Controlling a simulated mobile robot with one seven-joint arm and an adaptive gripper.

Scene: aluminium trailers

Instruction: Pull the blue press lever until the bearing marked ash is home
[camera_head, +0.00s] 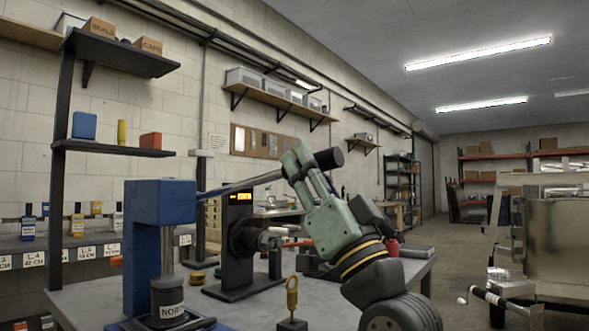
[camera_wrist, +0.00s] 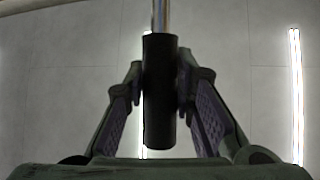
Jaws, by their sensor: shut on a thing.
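The blue press (camera_head: 160,205) stands on the grey bench at the left. Its lever (camera_head: 240,186) is a metal rod running right and slightly up from the press head to a black grip (camera_head: 328,158). My gripper (camera_head: 306,163) is shut on this grip; in the wrist view the grip (camera_wrist: 160,110) sits between both finger pads. The press ram (camera_head: 168,250) points down onto a dark cylinder (camera_head: 168,298) with a white label beginning "NOR". No "ash" mark is readable, and how far any bearing is seated cannot be told.
A black device with a lit display (camera_head: 240,197) stands behind the lever. A yellow eye-bolt piece (camera_head: 292,297) stands on the bench (camera_head: 250,310) below my arm. Wall shelves (camera_head: 120,52) are at the upper left. A metal trailer (camera_head: 560,240) is at the right.

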